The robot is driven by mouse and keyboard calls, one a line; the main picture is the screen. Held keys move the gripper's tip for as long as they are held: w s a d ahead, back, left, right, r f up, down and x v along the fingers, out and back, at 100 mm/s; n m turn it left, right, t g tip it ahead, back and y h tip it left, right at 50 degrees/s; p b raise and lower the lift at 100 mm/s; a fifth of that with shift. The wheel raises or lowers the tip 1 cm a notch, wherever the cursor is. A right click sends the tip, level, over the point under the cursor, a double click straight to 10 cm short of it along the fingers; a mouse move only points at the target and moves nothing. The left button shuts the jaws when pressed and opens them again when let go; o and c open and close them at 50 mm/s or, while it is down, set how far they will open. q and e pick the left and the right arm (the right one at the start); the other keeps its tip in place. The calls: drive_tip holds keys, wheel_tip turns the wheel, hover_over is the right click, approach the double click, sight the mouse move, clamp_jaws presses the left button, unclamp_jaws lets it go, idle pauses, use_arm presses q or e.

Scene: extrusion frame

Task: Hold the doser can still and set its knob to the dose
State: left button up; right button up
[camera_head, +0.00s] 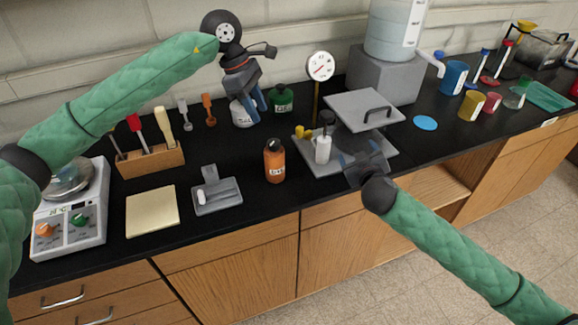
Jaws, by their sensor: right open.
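My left gripper (248,93) points down over a white can (241,115) with a dark-marked label near the back of the bench. Its blue fingers hide the can's top, and I cannot tell whether they touch or grip it. An orange can (275,165) with a black top and white label stands upright near the front edge. A green can (281,100) with a dark top and label stands just right of the white one. Which can is the doser is not clear. My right gripper (361,163) is open and empty, over the front right of a grey tray.
The grey tray (330,167) holds a white pump bottle (323,148) beside a raised grey lid (362,108). A dial gauge (320,67) stands behind. A tool rack (152,161), yellow pad (151,210) and scale (75,222) are left. Bare black bench lies around the orange can.

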sight(280, 161)
drive_tip(key=s+a+g+y, duration=0.1)
drive_tip(key=s+a+y, duration=0.1)
drive_tip(key=a, duration=0.4)
drive_tip(key=s+a+r+y, duration=0.1)
drive_tip(key=s+a+y, duration=0.1)
drive_tip(key=a, duration=0.5)
drive_tip(key=s+a+r+g+y, duration=0.1)
drive_tip(key=s+a+y, duration=0.1)
drive_tip(key=a, duration=0.5)
drive_tip(key=shift+r+g+y, duration=0.1)
drive_tip(key=shift+g+y, duration=0.2)
drive_tip(key=shift+y, duration=0.2)
drive_tip(key=shift+x, duration=3.85)
drive_tip(key=shift+s+a, duration=0.1)
